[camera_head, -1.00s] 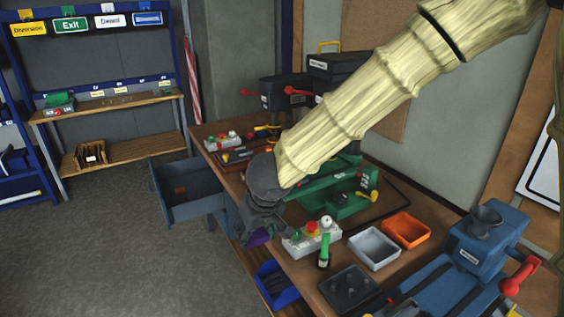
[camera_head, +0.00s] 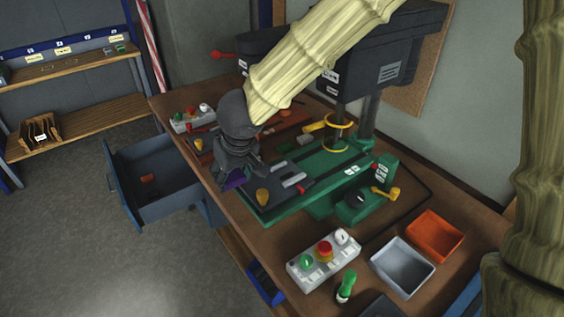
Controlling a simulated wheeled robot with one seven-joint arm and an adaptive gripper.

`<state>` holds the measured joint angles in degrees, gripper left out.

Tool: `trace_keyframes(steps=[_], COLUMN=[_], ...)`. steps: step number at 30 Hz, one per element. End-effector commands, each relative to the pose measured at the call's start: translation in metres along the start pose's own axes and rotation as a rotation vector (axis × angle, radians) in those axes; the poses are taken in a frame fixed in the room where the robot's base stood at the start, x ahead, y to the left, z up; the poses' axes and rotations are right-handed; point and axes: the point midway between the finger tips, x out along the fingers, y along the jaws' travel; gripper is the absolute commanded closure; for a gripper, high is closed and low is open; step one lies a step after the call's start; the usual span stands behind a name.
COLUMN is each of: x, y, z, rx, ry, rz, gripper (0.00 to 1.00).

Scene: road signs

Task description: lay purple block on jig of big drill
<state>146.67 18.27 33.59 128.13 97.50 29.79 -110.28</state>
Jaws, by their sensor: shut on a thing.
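My gripper (camera_head: 236,170) is shut on the purple block (camera_head: 235,179), at the left end of the big drill's green base. Only a small part of the block shows below the fingers; the rest is hidden. The big drill (camera_head: 385,70) is dark with a green base (camera_head: 325,190) on the bench. Its jig (camera_head: 287,187), a dark plate with light bars and a yellow knob (camera_head: 262,196), lies on the base just right of the block. I cannot tell whether block and jig touch.
A control box with coloured buttons (camera_head: 323,255) stands in front of the drill, beside a green-handled tool (camera_head: 346,287). A grey tray (camera_head: 403,266) and an orange tray (camera_head: 436,236) lie to the right. An open drawer (camera_head: 155,180) juts out at left.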

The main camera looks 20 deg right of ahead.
Motion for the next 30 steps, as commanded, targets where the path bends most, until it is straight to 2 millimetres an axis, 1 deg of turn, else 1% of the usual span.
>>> trace_keyframes(steps=[5, 15, 21, 25, 30], x=[0.0, 0.003, 0.006, 0.007, 0.012], y=[0.03, 0.1, 0.138, 0.153, 0.158], z=[0.002, 0.009, 0.014, 0.015, 0.018], rx=[0.004, 0.007, 0.007, 0.007, 0.004], ry=[0.0, 0.0, 0.0, 0.001, 0.0], rz=[0.001, 0.002, 0.003, 0.002, 0.002], gripper=[0.74, 0.74, 0.74, 0.74, 0.74])
